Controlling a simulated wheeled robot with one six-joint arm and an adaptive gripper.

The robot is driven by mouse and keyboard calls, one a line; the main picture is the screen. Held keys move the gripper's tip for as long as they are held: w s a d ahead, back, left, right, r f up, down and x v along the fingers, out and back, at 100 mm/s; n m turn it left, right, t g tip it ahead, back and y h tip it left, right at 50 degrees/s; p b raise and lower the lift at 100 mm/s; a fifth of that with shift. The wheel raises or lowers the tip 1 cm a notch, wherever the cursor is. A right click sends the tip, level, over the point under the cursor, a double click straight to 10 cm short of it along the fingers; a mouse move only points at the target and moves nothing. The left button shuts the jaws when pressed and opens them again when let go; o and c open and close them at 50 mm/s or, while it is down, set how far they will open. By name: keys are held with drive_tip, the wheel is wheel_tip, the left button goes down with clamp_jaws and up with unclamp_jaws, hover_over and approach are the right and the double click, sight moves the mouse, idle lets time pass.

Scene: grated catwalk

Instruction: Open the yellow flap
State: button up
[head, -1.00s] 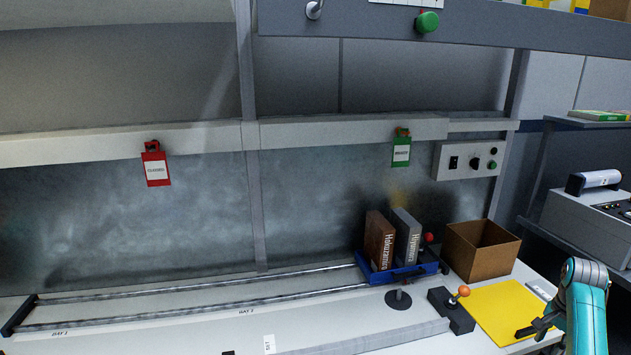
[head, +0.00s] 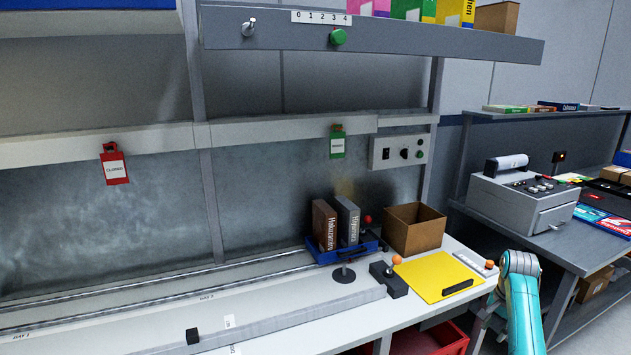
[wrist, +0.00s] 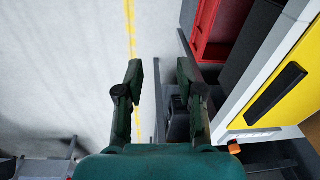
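The yellow flap (head: 438,275) lies flat and closed on the right part of the white bench top, with a black handle bar (head: 457,287) near its front edge. In the wrist view the flap (wrist: 306,87) is at the right edge, with its black handle (wrist: 275,94) running diagonally. My gripper (wrist: 162,80) is open and empty, its two dark green fingers apart over the floor, to the left of the bench edge and clear of the flap. In the head view my teal arm stands right of the flap; the fingers are not clearly seen there.
An orange-knobbed lever (head: 390,270) and a cardboard box (head: 414,229) stand beside the flap. A blue tray (head: 329,255) holds two books. A red crate (head: 436,340) is under the bench; it also shows in the wrist view (wrist: 213,35). A grey machine (head: 522,200) stands on the right-hand table.

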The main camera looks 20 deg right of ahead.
drive_tip(key=s+a+f+n+t+h, duration=0.1)
drive_tip(key=s+a+f+n, duration=0.1)
drive_tip(key=a+f, duration=0.7)
drive_tip(key=s+a+f+n+t, duration=0.1)
drive_tip(key=a+f+n+t, duration=0.1)
drive_tip(key=a+f, duration=0.65)
drive_tip(key=s+a+f+n+t+h, duration=0.1)
drive_tip(key=s+a+f+n+t, duration=0.1)
drive_tip(key=s+a+f, duration=0.35)
drive_tip(key=s+a+f+n+t, duration=0.1)
drive_tip(key=s+a+f, duration=0.2)
drive_tip(key=s+a, duration=0.5)
drive_tip(key=s+a+r+n+t, duration=0.2)
drive_tip(key=s+a+r, duration=0.35)
drive_tip(key=s, duration=0.25)
drive_tip(key=s+a+r+n+t, duration=0.2)
drive_tip(key=s+a+r+n, duration=0.15)
drive_tip(key=s+a, duration=0.4)
drive_tip(key=s+a+r+n+t+y, duration=0.1)
drive_tip(key=s+r+t, duration=0.1)
drive_tip(key=s+r, duration=0.4)
drive_tip(key=s+a+r+n+t+y, duration=0.1)
drive_tip(key=s+r, duration=0.6)
drive_tip(key=r, duration=0.7)
drive_tip(key=shift+a+n+t+y, duration=0.4)
drive_tip(key=shift+a+n, duration=0.15)
drive_tip(key=shift+a, duration=0.25)
